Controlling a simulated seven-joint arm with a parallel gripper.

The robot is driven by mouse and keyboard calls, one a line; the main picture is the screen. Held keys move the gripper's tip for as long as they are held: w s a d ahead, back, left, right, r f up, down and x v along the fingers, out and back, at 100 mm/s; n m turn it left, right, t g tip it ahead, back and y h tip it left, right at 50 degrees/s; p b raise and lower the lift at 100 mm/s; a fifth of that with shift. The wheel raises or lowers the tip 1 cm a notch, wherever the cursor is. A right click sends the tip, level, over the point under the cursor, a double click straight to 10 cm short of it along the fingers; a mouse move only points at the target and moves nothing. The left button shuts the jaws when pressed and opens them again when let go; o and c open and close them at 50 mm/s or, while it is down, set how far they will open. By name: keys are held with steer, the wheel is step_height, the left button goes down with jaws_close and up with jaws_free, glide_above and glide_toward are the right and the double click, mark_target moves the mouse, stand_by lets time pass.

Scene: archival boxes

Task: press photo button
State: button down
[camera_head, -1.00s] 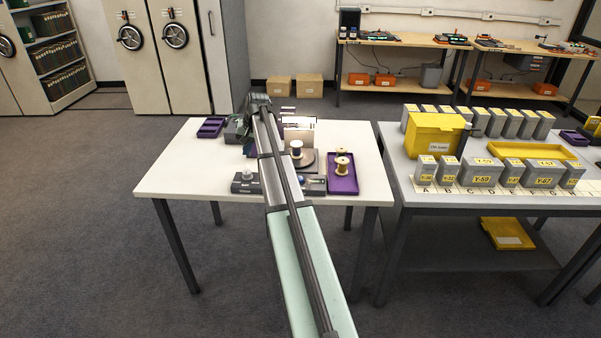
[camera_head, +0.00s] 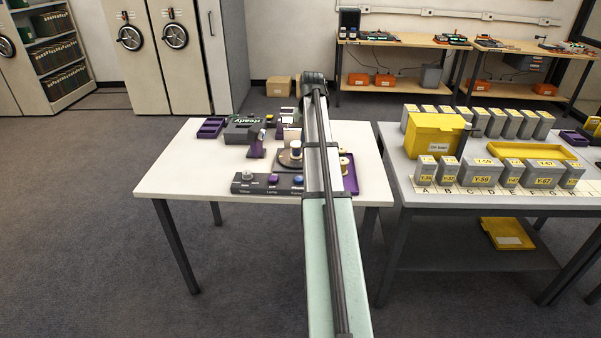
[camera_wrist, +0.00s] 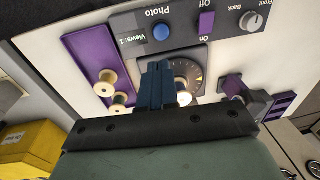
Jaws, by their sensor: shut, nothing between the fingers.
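The photo button is a blue round button (camera_wrist: 162,32) on the dark control panel (camera_wrist: 185,37), beside the word Photo and a small display reading Views: 1. In the head view the panel (camera_head: 262,188) lies along the table's front edge, with the blue button (camera_head: 298,180) at its right end, just left of my arm. My gripper (camera_wrist: 158,68) is shut and empty. In the wrist view its fingertips appear below the button, overlapping the turntable (camera_wrist: 200,64); I cannot tell their height. My arm hides the gripper in the head view.
The panel also has a purple Off/On switch (camera_wrist: 206,22) and a Front/Back knob (camera_wrist: 251,18). A spool stands on the turntable, partly behind my fingers. A purple tray (camera_wrist: 78,47) holds more spools. A black screen (camera_head: 243,130) reading ready stands at the back left.

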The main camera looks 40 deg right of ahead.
mark_target(300, 179)
steer(key=f, duration=0.4)
steer(key=w+f, duration=0.1)
steer(key=f, duration=0.9)
steer(key=shift+w+a, duration=0.3)
steer(key=shift+f, duration=1.05)
steer(key=shift+a, duration=0.1)
step_height(300, 179, up, 14)
steer(key=s, duration=0.1)
steer(key=shift+s+d+r, duration=0.25)
steer(key=shift+d, duration=0.1)
steer(key=shift+a, duration=0.1)
stand_by(0.3)
